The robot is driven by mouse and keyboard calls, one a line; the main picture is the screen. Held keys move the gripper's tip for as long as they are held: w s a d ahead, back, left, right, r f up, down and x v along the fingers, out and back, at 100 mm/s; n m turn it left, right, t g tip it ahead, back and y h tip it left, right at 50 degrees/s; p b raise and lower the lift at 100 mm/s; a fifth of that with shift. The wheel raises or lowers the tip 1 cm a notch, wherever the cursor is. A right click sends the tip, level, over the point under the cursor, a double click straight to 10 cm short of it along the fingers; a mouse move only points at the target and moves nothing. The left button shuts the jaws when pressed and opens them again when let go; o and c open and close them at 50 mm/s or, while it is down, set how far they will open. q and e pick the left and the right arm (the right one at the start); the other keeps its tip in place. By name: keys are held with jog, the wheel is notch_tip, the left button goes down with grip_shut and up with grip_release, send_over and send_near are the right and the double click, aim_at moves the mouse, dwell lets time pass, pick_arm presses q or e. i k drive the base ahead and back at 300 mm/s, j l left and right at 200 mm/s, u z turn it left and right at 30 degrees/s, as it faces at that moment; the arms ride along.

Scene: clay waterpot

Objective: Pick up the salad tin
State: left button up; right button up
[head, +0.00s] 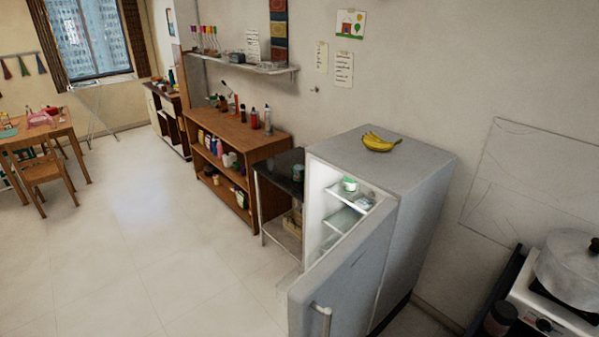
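No thing here can be read for certain as the salad tin. A small white container with green on it (349,184) stands on the upper shelf inside the open fridge (419,190). A small can (298,173) stands on the dark-topped side table (279,166) just left of the fridge. Labels on both are too small to read. Neither of my grippers is in view.
The fridge door (345,268) stands open toward me. Bananas (380,142) lie on top of the fridge. A stove with a pot (570,268) is at right. A wooden shelf unit (236,135) holds several bottles.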

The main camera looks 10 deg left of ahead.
aim_at(297, 167)
jog(key=j+u, duration=0.1)
jog(key=u, duration=0.3)
jog(key=i+j+u, duration=0.35)
jog(key=i+j, duration=0.25)
jog(key=j, duration=0.4)
jog(key=i+j+u, duration=0.4)
jog(key=i+j, duration=0.35)
jog(key=j, duration=0.15)
jog(key=i+z, duration=0.25)
jog(key=i, duration=0.15)
jog(key=i+j+z, duration=0.25)
jog(key=i, duration=0.2)
jog(key=i+z, duration=0.2)
jog(key=i, duration=0.2)
jog(key=i+j+z, duration=0.25)
jog(key=i+j, duration=0.05)
jog(key=i, duration=0.1)
